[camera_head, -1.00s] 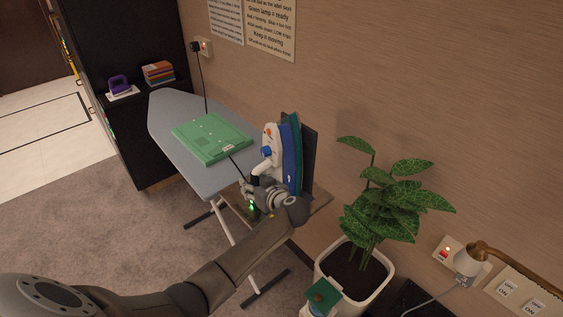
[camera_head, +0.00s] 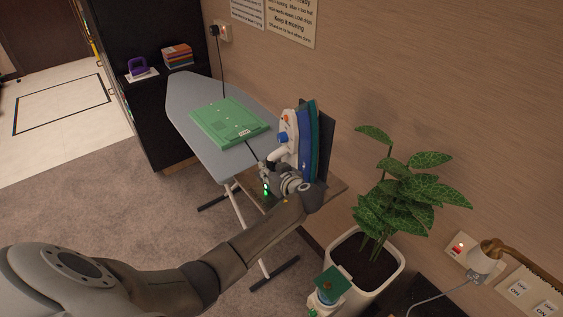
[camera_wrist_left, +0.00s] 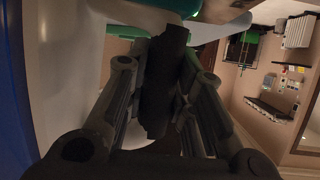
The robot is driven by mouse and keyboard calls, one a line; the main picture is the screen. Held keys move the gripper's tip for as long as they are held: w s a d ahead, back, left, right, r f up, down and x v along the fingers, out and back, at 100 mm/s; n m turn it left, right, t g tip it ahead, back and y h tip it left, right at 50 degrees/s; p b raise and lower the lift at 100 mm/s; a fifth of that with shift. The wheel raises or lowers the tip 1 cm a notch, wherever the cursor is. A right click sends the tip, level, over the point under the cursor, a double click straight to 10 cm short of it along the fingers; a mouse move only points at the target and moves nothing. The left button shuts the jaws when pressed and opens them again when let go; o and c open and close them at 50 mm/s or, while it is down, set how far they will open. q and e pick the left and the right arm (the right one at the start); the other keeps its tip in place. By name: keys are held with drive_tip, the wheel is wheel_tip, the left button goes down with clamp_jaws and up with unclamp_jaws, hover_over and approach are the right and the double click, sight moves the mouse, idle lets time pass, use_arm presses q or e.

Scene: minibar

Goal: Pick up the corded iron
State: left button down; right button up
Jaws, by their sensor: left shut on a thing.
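The corded iron (camera_head: 288,132), white and blue with an orange dial, stands upright on its heel on the rest at the near end of the ironing board (camera_head: 182,100). My left gripper (camera_head: 277,172) is at its lower left side, shut on its handle. In the left wrist view, my gripper's fingers (camera_wrist_left: 165,85) close on a dark bar, with the iron's white body (camera_wrist_left: 70,70) and blue edge to the left. The exact contact is partly hidden by the fingers. A dark cord runs from near the iron across the board. My right gripper is out of view.
A green box-like item (camera_head: 230,122) lies on the board. A dark panel stands right behind the iron, near the wall. A potted plant (camera_head: 400,190) is to the right, with a green-topped bottle (camera_head: 333,280) before it. Wall sockets (camera_head: 222,31) are at the back.

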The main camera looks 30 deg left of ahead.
use_arm(q)
drive_tip(key=shift+w+d+r, duration=0.1)
drive_tip(key=shift+d+r, duration=0.05)
drive_tip(key=shift+r, duration=0.15)
drive_tip(key=shift+s+d+r+b, duration=0.2)
drive_tip(key=shift+d+r+b, duration=0.1)
drive_tip(key=shift+r, duration=0.1)
drive_tip(key=r+b+v, duration=0.1)
drive_tip(key=b+v, duration=0.2)
drive_tip(key=v, duration=1.1)
drive_tip(key=shift+r, duration=0.3)
drive_tip(key=shift+f, duration=0.1)
